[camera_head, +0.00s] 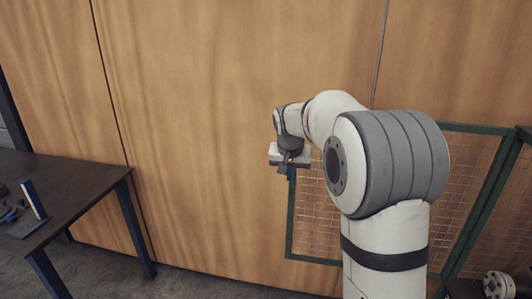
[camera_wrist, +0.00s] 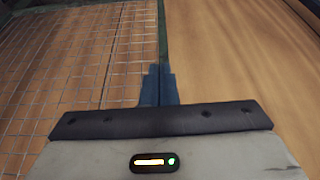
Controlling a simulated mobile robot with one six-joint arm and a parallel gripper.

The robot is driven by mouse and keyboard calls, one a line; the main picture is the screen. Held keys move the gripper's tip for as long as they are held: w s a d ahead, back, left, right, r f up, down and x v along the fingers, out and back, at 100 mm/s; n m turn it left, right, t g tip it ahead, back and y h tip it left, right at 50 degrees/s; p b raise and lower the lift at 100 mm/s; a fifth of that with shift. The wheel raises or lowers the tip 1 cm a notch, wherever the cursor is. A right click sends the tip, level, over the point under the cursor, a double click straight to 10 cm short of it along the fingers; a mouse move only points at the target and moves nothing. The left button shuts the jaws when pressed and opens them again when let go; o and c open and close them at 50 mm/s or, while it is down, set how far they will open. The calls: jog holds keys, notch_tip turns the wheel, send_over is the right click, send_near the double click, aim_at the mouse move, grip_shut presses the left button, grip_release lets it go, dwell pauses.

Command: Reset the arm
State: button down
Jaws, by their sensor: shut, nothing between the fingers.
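My arm stands on the right of the head view, folded with its forearm pointing away toward the wooden wall. My gripper (camera_head: 285,172) hangs at its end in front of the wall and the edge of a mesh panel. In the wrist view the two blue fingers of my gripper (camera_wrist: 158,85) are together, with nothing between them. Much of the gripper's far side is hidden in the head view.
A wooden wall (camera_head: 200,130) fills the background. A green-framed mesh panel (camera_head: 313,225) stands behind my arm. A dark table (camera_head: 70,185) at left holds a bluish tool-like object (camera_head: 33,200). A flanged pipe piece (camera_head: 498,286) shows at the lower right.

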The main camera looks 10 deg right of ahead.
jog(key=s+f+n+y, duration=0.1)
jog(key=s+f+n, duration=0.2)
jog(key=s, duration=3.2)
jog(key=shift+a+g, duration=0.3)
jog(key=shift+g, duration=0.1)
jog(key=shift+d, duration=0.1)
